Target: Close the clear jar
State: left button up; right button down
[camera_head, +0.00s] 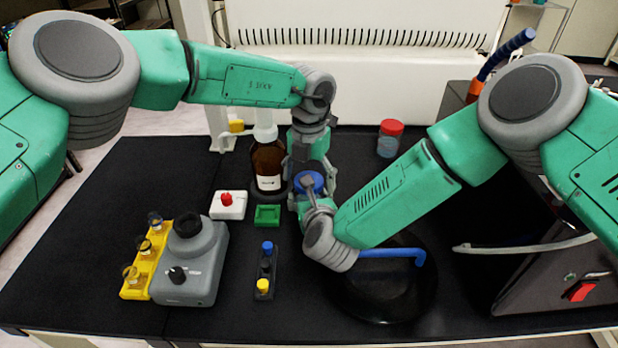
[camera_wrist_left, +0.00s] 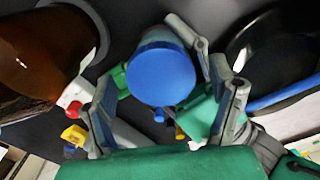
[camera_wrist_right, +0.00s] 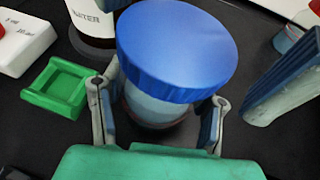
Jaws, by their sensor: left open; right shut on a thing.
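The clear jar (camera_wrist_right: 155,108) stands upright on the black table with a wide blue lid (camera_wrist_right: 178,45) on its mouth; I cannot tell whether the lid is screwed tight. The lid also shows in the head view (camera_head: 308,181) and from above in the left wrist view (camera_wrist_left: 162,75). My right gripper (camera_wrist_right: 160,118) is shut on the jar's body, one finger on each side below the lid. My left gripper (camera_head: 309,170) is open over the jar from above, its fingers spread on either side of the lid and apart from it. The head view partly hides the jar behind both hands.
A brown bottle (camera_head: 268,160) stands close left of the jar. A green tray (camera_head: 267,215), a white red-button box (camera_head: 229,206) and a vial rack (camera_head: 265,272) lie left. A grey device (camera_head: 190,265) is front left. A round black plate (camera_head: 385,300) and a red-capped jar (camera_head: 389,140) are right.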

pick_arm(q)
notch_tip(320, 180, up, 12)
jog(key=shift+w, duration=0.15)
dwell(0.3)
jog(key=shift+f, duration=0.1)
pick_arm(e)
jog(key=c, duration=0.5)
grip_release()
jog(key=v, duration=1.1)
jog(key=shift+d, duration=0.1)
jog(key=shift+s+d+r, duration=0.1)
jog(key=shift+s+r, duration=0.1)
jog(key=shift+s, duration=0.2)
